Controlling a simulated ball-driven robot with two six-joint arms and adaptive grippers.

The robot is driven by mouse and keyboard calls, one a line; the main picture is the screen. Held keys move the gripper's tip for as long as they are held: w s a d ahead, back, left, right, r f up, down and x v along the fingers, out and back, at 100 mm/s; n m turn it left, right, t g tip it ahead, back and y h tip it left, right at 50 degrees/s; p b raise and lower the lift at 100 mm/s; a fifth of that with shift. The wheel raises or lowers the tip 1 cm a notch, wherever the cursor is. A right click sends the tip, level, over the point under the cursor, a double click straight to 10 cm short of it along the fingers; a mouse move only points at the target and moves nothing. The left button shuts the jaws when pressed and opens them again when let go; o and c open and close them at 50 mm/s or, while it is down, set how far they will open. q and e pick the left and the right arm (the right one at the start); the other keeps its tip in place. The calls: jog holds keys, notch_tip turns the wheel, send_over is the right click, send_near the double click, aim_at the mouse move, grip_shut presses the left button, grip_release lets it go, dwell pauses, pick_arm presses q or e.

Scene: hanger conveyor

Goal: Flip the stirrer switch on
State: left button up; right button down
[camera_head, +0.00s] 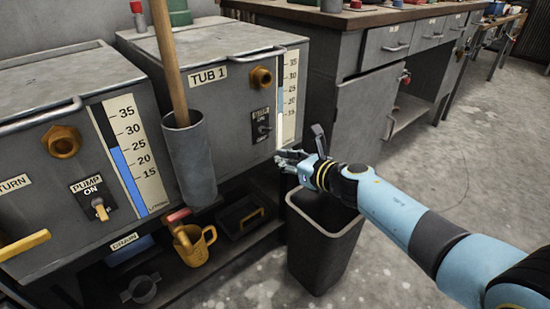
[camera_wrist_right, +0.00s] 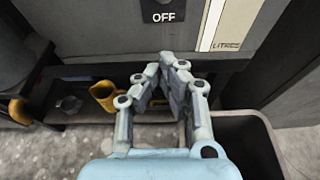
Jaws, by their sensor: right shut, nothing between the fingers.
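The stirrer switch (camera_head: 262,125) is a small dark plate with a toggle on the front of the grey TUB 1 box (camera_head: 222,120), left of a level scale. Its lever position is too small to tell. In the right wrist view only the plate's lower end, marked OFF (camera_wrist_right: 163,16), shows at the top edge. My right gripper (camera_head: 283,158) is shut and empty, below and right of the switch, apart from it. In the wrist view its fingertips (camera_wrist_right: 166,64) come together below the OFF mark. My left gripper is out of view.
A dark bin (camera_head: 322,250) stands below my right arm. A grey holder (camera_head: 190,160) with a wooden handle hangs left of the switch. A yellow mug (camera_head: 193,245) sits on the shelf below. A PUMP switch (camera_head: 97,203) is on the left box. Open floor lies right.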

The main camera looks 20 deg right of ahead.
jog(key=s+d+r+p, duration=0.2)
jog(key=s+r+p, duration=0.1)
jog(key=s+r, duration=0.2)
jog(key=shift+r+p, duration=0.35)
jog(key=shift+r, duration=0.05)
jog(key=s+d+f+m+g+h, duration=0.25)
jog(key=s+f+m, duration=0.65)
jog(key=s+f, duration=0.5)
jog(key=s+d+f+m+g+h, duration=0.25)
jog(key=s+f+m, duration=0.8)
jog(key=s, duration=0.55)
jog(key=s+f+m+g, duration=0.4)
jog(key=s+m, duration=0.6)
jog(key=s, duration=0.3)
jog(key=s+f+m+g+h, duration=0.1)
jog(key=s+f+m+g, duration=0.3)
jog(key=s+m, duration=0.6)
jog(key=s+f, duration=0.1)
jog(key=s, duration=0.3)
jog(key=shift+d+f+p, duration=0.3)
jog(key=shift+d+f, duration=0.05)
jog(key=shift+f, duration=0.05)
